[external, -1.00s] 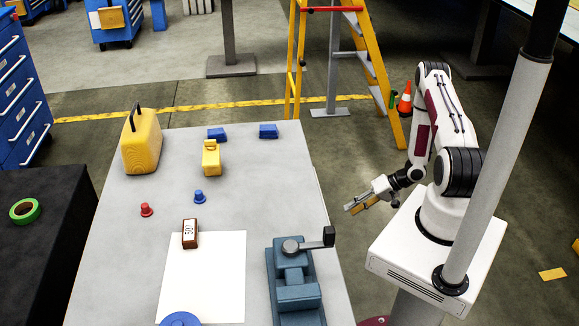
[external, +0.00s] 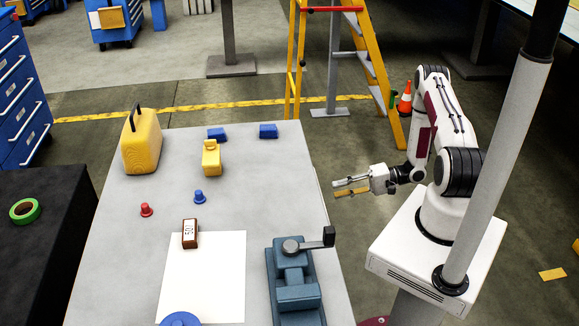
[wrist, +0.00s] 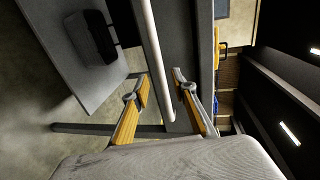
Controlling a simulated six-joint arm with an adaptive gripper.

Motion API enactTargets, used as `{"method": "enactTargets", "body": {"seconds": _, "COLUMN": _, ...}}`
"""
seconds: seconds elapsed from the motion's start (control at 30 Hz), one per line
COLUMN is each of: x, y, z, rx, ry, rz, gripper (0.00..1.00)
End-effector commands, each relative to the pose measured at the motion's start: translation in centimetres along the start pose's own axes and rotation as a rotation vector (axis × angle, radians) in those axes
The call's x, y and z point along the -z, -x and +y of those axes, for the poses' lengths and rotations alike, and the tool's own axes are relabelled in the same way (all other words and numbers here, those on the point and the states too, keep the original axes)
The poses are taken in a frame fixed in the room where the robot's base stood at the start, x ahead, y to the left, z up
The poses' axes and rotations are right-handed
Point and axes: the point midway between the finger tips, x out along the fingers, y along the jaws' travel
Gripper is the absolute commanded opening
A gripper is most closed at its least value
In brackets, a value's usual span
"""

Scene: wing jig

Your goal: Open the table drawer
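The grey table (external: 120,225) stands left of my arm in the external view. Its drawer side faces my gripper and is mostly hidden there. My gripper (external: 336,188) is beside the table's right edge, with its fingers pointing at it. In the wrist view a long pale bar (wrist: 153,50), apparently the drawer handle, runs along a grey panel (wrist: 178,30), apparently the drawer front. My gripper's fingers (wrist: 161,76) are apart there, one on each side of the bar's line. I cannot tell whether they touch it.
A blue-grey vise (external: 295,290) stands at the table's near right edge. A yellow can (external: 141,145), a red-brown block (external: 190,234) and several small parts lie on top. A yellow stepladder (external: 375,75) stands behind. Open floor lies between table and my base.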

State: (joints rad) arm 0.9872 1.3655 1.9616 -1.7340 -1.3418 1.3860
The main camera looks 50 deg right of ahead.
Motion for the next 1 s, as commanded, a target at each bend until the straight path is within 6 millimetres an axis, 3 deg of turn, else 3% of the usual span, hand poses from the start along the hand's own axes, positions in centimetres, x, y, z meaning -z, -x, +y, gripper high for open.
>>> {"method": "enactTargets", "body": {"seconds": 0.37, "x": 0.0, "y": -0.9, "z": 0.0, "rx": -0.001, "ry": 0.001, "rz": -0.001, "gripper": 0.27}}
{"method": "enactTargets", "body": {"seconds": 1.0, "x": 0.0, "y": -6.4, "z": 0.0, "rx": -0.002, "ry": 0.002, "rz": -0.002, "gripper": 0.27}}
